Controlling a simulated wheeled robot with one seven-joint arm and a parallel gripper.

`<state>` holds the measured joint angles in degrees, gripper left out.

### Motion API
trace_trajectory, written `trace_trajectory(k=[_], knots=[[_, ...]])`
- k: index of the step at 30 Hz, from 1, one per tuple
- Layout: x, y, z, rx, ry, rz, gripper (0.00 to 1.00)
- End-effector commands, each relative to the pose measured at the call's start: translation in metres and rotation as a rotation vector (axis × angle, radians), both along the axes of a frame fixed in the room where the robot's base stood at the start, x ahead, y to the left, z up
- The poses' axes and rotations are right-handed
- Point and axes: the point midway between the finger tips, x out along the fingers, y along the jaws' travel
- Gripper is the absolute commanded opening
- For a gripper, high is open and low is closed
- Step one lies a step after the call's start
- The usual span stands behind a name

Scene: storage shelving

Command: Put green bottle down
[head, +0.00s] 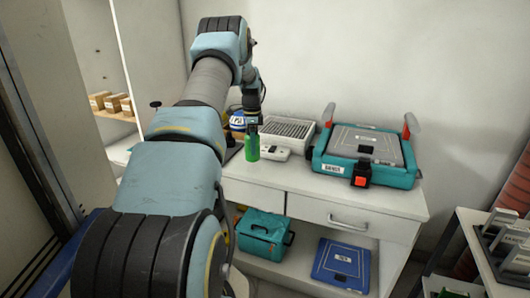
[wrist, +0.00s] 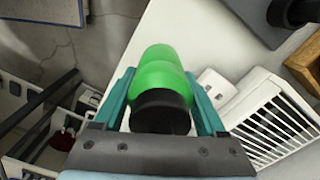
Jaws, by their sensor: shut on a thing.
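The green bottle (head: 252,145) has a dark cap and is upright at the left part of the white cabinet top (head: 330,187) in the head view. In the wrist view, the green bottle (wrist: 160,75) sits between the two teal fingers of my gripper (wrist: 163,100), black cap toward the camera. My gripper is shut on it. In the head view my arm reaches over from the left and the fingers are hard to make out at the bottle. I cannot tell whether the bottle's base touches the cabinet top.
A white vented box (head: 288,131) and a small white device (head: 275,153) stand close to the bottle's right. The front strip of the top is clear. Below are a teal box (head: 262,235) and a blue case (head: 342,264).

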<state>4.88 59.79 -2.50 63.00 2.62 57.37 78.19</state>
Motion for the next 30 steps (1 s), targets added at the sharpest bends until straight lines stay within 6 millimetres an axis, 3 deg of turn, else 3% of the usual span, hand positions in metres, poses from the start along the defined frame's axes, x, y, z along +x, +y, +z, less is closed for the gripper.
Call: trace_trajectory(k=[12, 23, 24, 30], knots=[[0.000, -0.001, -0.042, -0.001, 0.001, 0.000, 0.00], [0.000, 0.000, -0.049, -0.001, -0.002, 0.000, 0.00], [0.000, 0.000, -0.050, -0.001, -0.001, 0.000, 0.74], [0.000, 0.000, -0.049, -0.001, -0.001, 0.000, 0.97]])
